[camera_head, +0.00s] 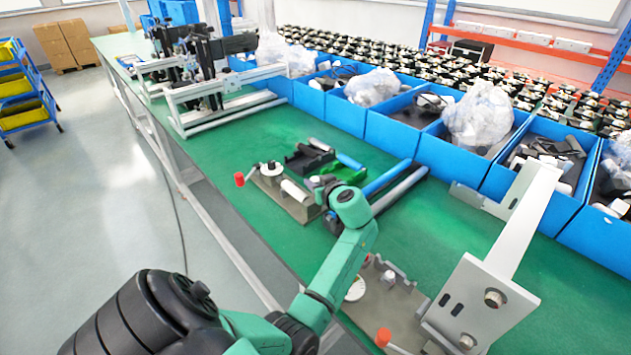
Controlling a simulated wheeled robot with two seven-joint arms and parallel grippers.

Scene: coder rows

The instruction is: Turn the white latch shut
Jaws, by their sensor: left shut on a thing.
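The fixture (300,211) is a grey metal block on the green bench, near the middle of the head view. It carries a white latch (293,190), a round white knob and a red-tipped lever. My left arm reaches up from the bottom, and its green wrist is just right of this fixture. My left gripper (318,184) is shut at the right end of the white latch. The fingers are small and partly hidden by the wrist, so the exact contact is unclear. My right gripper is not in view.
Blue bins (395,133) with parts and plastic bags line the bench's far side. A second fixture with an orange knob (383,337) and a tall white bracket (520,225) stand at the right front. Blue and grey rollers (397,188) lie right of the wrist. Green bench (222,150) is clear to the left.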

